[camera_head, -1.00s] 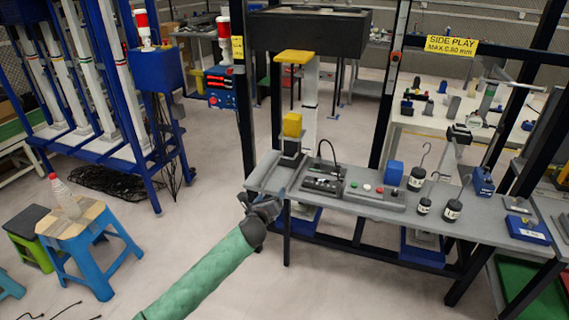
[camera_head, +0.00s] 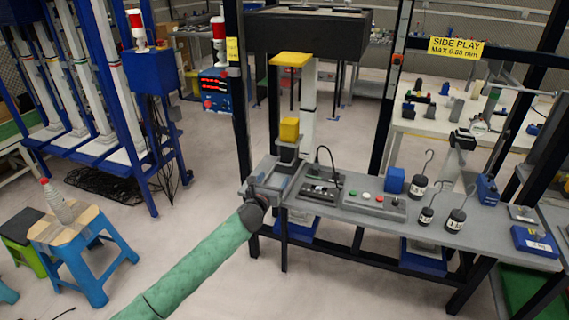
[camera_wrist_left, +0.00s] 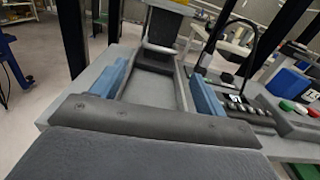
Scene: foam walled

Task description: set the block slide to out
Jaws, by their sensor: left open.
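The block slide shows in the head view as a yellow block (camera_head: 289,129) on a grey carrier (camera_head: 287,152), at the left end of the grey bench. Its lower part is in the wrist view at top middle, with a grey bar (camera_wrist_left: 160,48) across its near side. My left gripper (camera_head: 275,178) is over the bench's left end, just in front of the carrier. In the wrist view its blue fingers (camera_wrist_left: 160,85) are spread wide, with bare bench top between them. I cannot tell whether they touch the slide. My right gripper is not in view.
A black control box with a cable (camera_head: 322,187) stands close right of the gripper. Further right are a button panel (camera_head: 374,202), a blue block (camera_head: 394,180) and black weights (camera_head: 418,183). A dark upright post (camera_head: 243,110) stands behind left.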

